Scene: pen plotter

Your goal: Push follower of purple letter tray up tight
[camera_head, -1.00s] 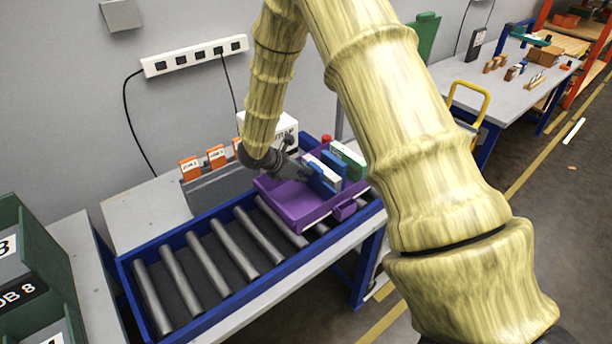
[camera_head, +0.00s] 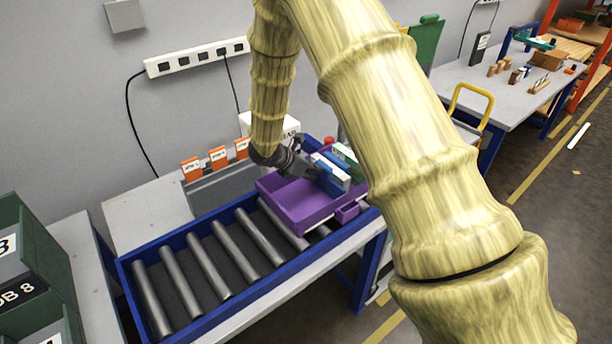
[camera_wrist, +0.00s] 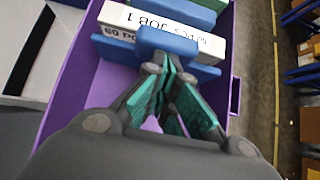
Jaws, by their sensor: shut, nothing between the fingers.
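The purple letter tray (camera_head: 292,213) sits on the roller conveyor, and its wall also shows in the wrist view (camera_wrist: 72,92). Inside, toward the right end, stand a blue follower (camera_head: 328,184), a white labelled block and a green block (camera_head: 343,153), close together. In the wrist view the follower's raised blue part (camera_wrist: 168,40) stands in front of the white block (camera_wrist: 190,33). My gripper (camera_wrist: 163,62) is shut and empty, its fingertips at the near face of the blue part, seemingly touching. The arm hides part of the tray's right end in the head view.
Rollers (camera_head: 207,265) left of the tray are bare. A grey rack with orange tabs (camera_head: 217,157) stands behind the conveyor. Green bins (camera_head: 30,265) stand at the far left. A workbench (camera_head: 492,90) with small items is at the back right.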

